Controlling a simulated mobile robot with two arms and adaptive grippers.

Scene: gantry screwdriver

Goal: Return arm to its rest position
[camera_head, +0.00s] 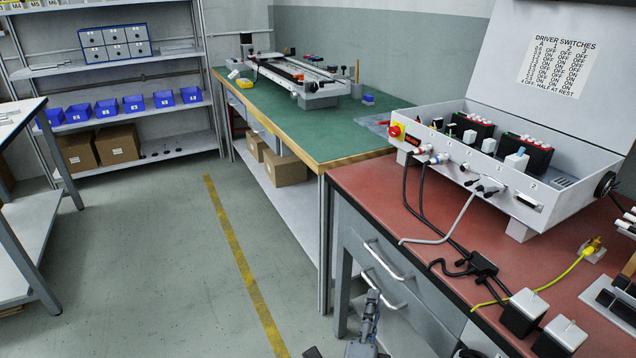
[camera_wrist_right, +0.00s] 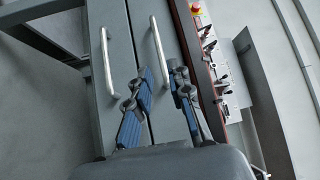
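My right gripper (camera_head: 368,318) shows at the bottom edge of the head view, in front of the grey drawer unit under the red-topped bench (camera_head: 365,183). In the right wrist view its two blue-padded fingers (camera_wrist_right: 160,82) stand apart with nothing between them. The drawer fronts and two bar handles (camera_wrist_right: 160,50) lie beyond the fingers; I see no contact with them. My left gripper is not in either view.
The white driver box (camera_head: 500,195) stands open on the red bench, with cables and small white-topped blocks (camera_head: 523,308) nearby. A green bench (camera_head: 300,135) holds a gantry rig (camera_head: 305,78). Shelves with blue bins (camera_head: 134,104) stand behind.

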